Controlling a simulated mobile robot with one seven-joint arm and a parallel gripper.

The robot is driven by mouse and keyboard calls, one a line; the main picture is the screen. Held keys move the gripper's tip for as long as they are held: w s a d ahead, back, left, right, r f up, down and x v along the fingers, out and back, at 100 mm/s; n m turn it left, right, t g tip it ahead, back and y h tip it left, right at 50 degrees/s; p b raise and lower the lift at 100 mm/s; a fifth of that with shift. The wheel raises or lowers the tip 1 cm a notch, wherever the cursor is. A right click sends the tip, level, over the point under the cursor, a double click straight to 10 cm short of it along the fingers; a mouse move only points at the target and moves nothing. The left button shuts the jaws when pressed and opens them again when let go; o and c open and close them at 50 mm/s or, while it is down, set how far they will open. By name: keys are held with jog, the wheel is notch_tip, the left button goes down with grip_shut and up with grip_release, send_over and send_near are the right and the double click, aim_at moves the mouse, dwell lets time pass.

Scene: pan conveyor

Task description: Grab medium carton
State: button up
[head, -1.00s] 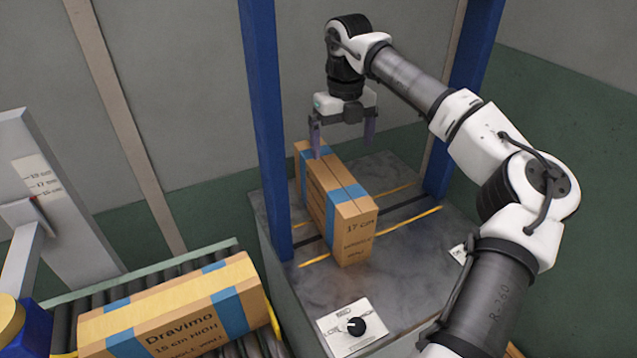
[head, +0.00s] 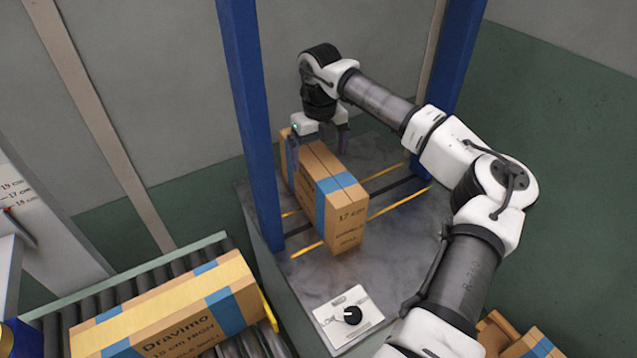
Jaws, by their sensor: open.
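A tall narrow carton (head: 345,218) marked 17 cm, brown with blue tape bands, stands upright on the grey stone-like table between two blue posts. My gripper (head: 319,152) points down over the far end of this carton. Its fingers are open, one to each side of the carton's top. I cannot tell whether they touch it. Another carton (head: 170,312), marked Dravimo and 15 cm high, with yellow tape along its top and blue bands, lies on the roller conveyor at lower left.
Blue posts (head: 248,120) and (head: 450,90) flank the grey table (head: 300,285). A white panel with a black knob (head: 352,315) sits at its front. A height gauge (head: 20,200) stands at left by the conveyor rollers (head: 150,272). Part of another carton (head: 535,345) shows at lower right.

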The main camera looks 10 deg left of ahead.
notch_tip(320, 180, down, 5)
jog(key=shift+a+p, duration=0.1)
jog(key=shift+p, duration=0.95)
jog(key=shift+c, duration=0.5)
jog(key=shift+r, duration=0.1)
jog(key=c, duration=1.9)
